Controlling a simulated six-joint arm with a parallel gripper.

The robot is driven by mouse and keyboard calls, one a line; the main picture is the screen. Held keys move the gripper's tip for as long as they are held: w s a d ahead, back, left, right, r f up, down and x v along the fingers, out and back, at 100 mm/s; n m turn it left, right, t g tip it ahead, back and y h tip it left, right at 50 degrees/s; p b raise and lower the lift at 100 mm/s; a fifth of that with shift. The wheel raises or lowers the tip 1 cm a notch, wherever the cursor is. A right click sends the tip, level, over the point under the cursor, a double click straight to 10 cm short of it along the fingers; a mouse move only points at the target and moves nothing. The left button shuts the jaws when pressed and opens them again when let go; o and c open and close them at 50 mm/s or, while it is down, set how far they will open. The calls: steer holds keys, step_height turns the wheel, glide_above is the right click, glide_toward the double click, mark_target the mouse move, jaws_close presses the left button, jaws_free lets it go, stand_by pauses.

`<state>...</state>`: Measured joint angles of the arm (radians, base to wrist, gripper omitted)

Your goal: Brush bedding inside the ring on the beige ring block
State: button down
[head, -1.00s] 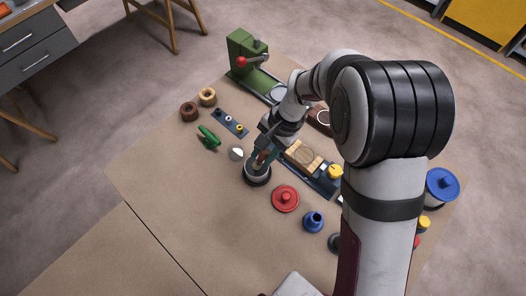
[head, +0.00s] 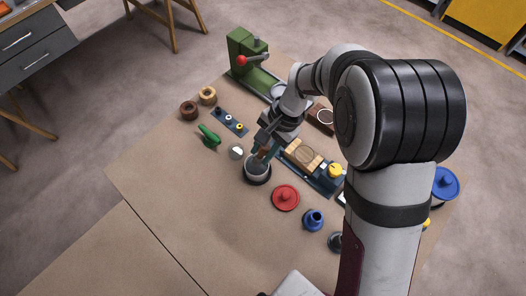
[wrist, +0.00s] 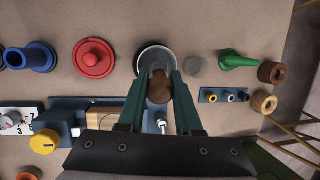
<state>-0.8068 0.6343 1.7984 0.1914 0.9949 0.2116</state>
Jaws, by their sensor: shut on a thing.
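My gripper (head: 266,143) (wrist: 160,88) is shut on a brush with a brown wooden handle (wrist: 159,88), pointing down. The brush is over the grey pot with a dark base (head: 257,174), which also shows in the wrist view (wrist: 143,58). I cannot tell whether the bristles are inside the pot or just above it. The beige ring block (head: 291,154) sits right of the pot in the head view, with a round ring outline on its top. In the wrist view it (wrist: 108,116) is partly hidden by my gripper.
A red lidded disc (head: 285,198), a blue flanged piece (head: 313,221) and a grey disc (head: 236,152) lie near the pot. A green press (head: 246,62) stands behind. A brown block with a white ring (head: 322,117) is beyond. The front left of the board is clear.

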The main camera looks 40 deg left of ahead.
steer(key=shift+r, duration=2.7)
steer(key=w+d+r, duration=0.4)
steer(key=d+r, duration=0.1)
steer(key=d, duration=0.6)
steer(key=w+d+r, duration=0.4)
steer(key=d+r, duration=0.1)
steer(key=d, duration=0.6)
steer(key=w+d+r, duration=0.5)
steer(key=d, duration=0.6)
steer(key=shift+d+r, duration=0.15)
steer(key=shift+r, duration=0.1)
